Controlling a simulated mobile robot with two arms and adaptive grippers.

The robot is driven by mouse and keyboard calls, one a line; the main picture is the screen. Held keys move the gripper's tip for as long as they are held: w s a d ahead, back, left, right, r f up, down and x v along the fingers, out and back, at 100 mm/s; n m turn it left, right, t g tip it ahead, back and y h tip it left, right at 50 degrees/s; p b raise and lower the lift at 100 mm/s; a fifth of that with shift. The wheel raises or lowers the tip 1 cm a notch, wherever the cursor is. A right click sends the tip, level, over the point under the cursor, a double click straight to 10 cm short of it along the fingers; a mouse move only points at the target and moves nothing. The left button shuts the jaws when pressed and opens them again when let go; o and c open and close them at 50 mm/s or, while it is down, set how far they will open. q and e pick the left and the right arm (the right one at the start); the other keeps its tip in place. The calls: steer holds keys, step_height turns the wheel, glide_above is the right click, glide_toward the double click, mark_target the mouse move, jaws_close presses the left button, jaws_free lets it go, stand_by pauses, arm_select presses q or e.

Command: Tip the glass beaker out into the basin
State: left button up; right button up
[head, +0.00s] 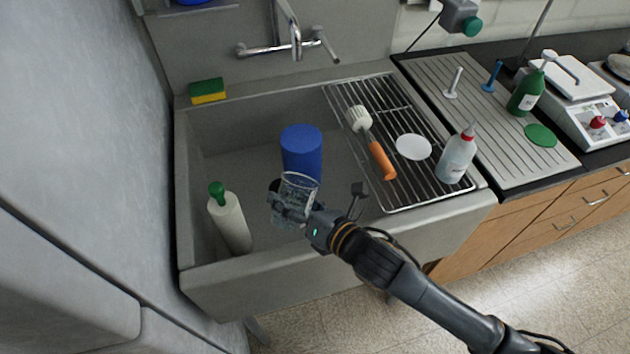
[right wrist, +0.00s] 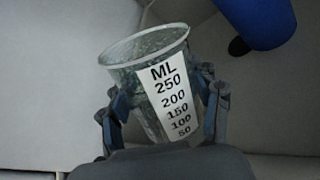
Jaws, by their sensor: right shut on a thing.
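The clear glass beaker (head: 299,188) is held over the front part of the grey basin (head: 215,279). My right gripper (head: 288,208) is shut on the beaker, with a finger on each side of it. In the right wrist view the beaker (right wrist: 150,75) shows a white scale label up to 250 ML and leans a little, rim to the upper left. Some texture shows through its wall, but I cannot tell what it holds. The right gripper's fingers (right wrist: 165,108) press on its sides in that view. My left gripper is not in view.
A blue cylinder (head: 301,150) stands in the basin behind the beaker, and a white bottle with a green cap (head: 230,222) stands at left. A wire rack (head: 400,192) with a brush (head: 372,143) and squeeze bottle (head: 457,157) covers the right side. A tap (head: 295,40) hangs behind.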

mark_target(281, 215)
steer(key=shift+s+a+r+n+t, duration=0.25)
steer(key=shift+s+n+t, duration=0.05)
steer(key=shift+s+n, duration=0.2)
steer(key=shift+s+a+r+n+t, duration=0.2)
steer(key=shift+s+r+n+t, duration=0.1)
steer(key=shift+s+n, duration=0.15)
steer(key=shift+s+a+r+n+t+b, duration=0.15)
steer(key=shift+s+r+n+t+b, duration=0.15)
steer(key=shift+n, duration=0.25)
steer(key=shift+s+a+r+n+t+b, duration=0.1)
steer(key=shift+s+a+n+b, duration=0.1)
steer(key=shift+n+b, duration=0.25)
steer(key=shift+s+a+f+n+t+y+b, duration=0.15)
steer(key=shift+s+f+n+t+y+b, duration=0.2)
steer(key=shift+n+b, duration=0.55)
steer(key=shift+s+r+n, duration=0.1)
steer(key=shift+n, duration=0.15)
